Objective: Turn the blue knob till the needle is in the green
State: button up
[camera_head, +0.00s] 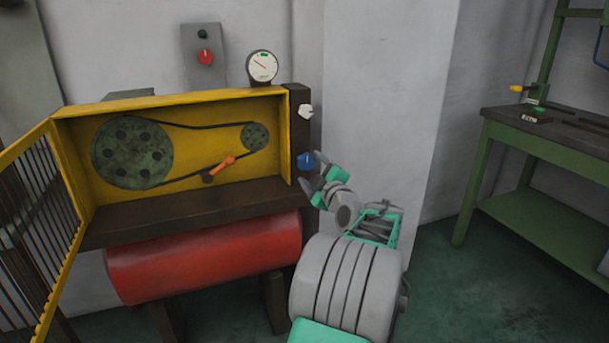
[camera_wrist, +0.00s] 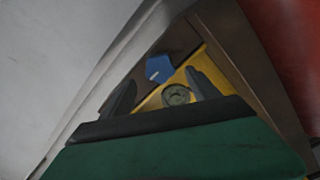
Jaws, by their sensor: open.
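The blue knob (camera_head: 306,161) sits on the dark post at the right end of the yellow housing. In the wrist view the blue knob (camera_wrist: 159,68) has a pale mark and lies just beyond my fingers, roughly between them. My gripper (camera_head: 313,187) is open and empty, just below and right of the knob. Its two dark fingers also show in the wrist view (camera_wrist: 160,92). I cannot tell whether a finger touches the knob. The gauge (camera_head: 262,66) stands on top of the housing.
A white knob (camera_head: 306,112) is above the blue one on the same post. The yellow housing (camera_head: 170,97) stands open, with pulleys, a belt and an orange-handled lever (camera_head: 222,166). A red tank (camera_head: 205,258) lies below. A green-legged bench (camera_head: 540,128) stands at the right.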

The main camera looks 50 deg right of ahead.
aim_at(306, 162)
jog(key=x, duration=0.6)
jog(key=shift+w, duration=0.1)
jog(key=shift+c, duration=0.4)
jog(key=c, duration=1.3)
